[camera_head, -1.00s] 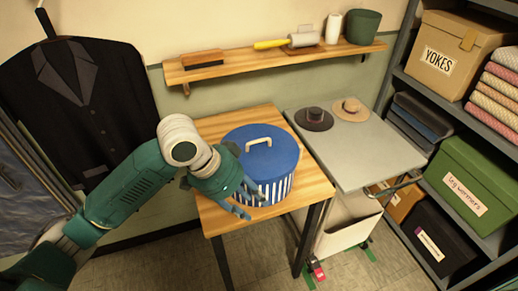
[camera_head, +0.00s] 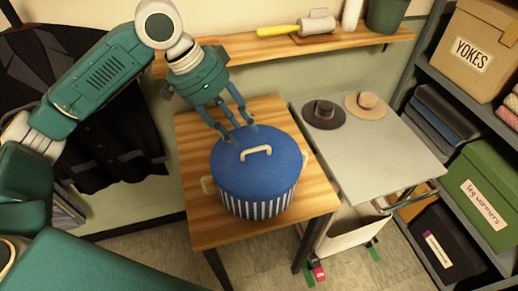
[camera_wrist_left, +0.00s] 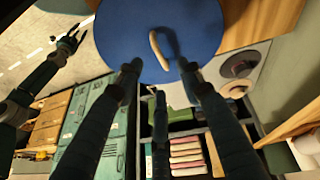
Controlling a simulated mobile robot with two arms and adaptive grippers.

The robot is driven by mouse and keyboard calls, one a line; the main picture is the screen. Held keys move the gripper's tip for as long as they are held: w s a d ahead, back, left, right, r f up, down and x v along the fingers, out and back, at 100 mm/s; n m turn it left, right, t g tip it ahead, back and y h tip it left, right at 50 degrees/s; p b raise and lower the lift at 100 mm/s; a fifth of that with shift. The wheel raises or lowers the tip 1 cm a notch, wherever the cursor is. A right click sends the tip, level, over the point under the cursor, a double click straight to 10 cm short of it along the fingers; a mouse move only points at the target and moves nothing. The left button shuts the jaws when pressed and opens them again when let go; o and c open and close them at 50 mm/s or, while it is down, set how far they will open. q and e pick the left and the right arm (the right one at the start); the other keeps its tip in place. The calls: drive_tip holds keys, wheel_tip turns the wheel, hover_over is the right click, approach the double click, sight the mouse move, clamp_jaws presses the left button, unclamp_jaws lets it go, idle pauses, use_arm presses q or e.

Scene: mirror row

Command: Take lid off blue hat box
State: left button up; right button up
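The blue hat box (camera_head: 257,205) has blue-and-white striped sides and stands on the wooden table. Its round blue lid (camera_head: 262,172) is on it, with a cream handle (camera_head: 256,152) on top. The lid (camera_wrist_left: 120,35) and handle (camera_wrist_left: 158,50) also show in the left wrist view. My left gripper (camera_head: 238,133) is open and empty, its fingers pointing down over the lid's far edge, close to the handle. I cannot tell whether a fingertip touches the lid. My right gripper (camera_wrist_left: 72,40) shows small at the left of the left wrist view, fingers spread and empty.
The wooden table (camera_head: 205,225) has bare room around the box. A grey table (camera_head: 365,160) at the right holds a dark hat (camera_head: 323,115) and a tan hat (camera_head: 367,104). A wall shelf (camera_head: 260,48) runs behind. Loaded shelving (camera_head: 440,100) stands at the far right.

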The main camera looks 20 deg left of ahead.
sight(256, 151)
use_arm(q)
drive_tip(key=shift+s+d+f, duration=0.15)
drive_tip(key=shift+d+f, duration=0.2)
drive_tip(key=shift+f, duration=0.3)
drive_tip(key=shift+s+d+f, duration=0.1)
drive_tip(key=shift+d+f, duration=0.25)
drive_tip(key=shift+f, duration=0.25)
drive_tip(key=shift+w+d+f, duration=0.15)
drive_tip(key=shift+w+f, duration=0.05)
drive_tip(key=shift+f, duration=0.1)
drive_tip(key=p+x, duration=0.2)
drive_tip(key=x, duration=0.2)
drive_tip(key=shift+w+d+f, duration=0.1)
drive_tip(key=shift+w, duration=0.15)
drive_tip(key=shift+f, duration=0.2)
drive_tip(key=shift+w, duration=0.1)
drive_tip(key=c, duration=0.3)
clamp_jaws()
use_arm(e)
drive_tip(key=shift+g, duration=0.3)
drive_tip(key=s, duration=0.1)
drive_tip(key=s+r, duration=0.1)
drive_tip(key=s, duration=0.1)
drive_tip(key=s+d, duration=0.1)
drive_tip(key=shift+s+r, duration=0.35)
drive_tip(key=shift+s, duration=0.05)
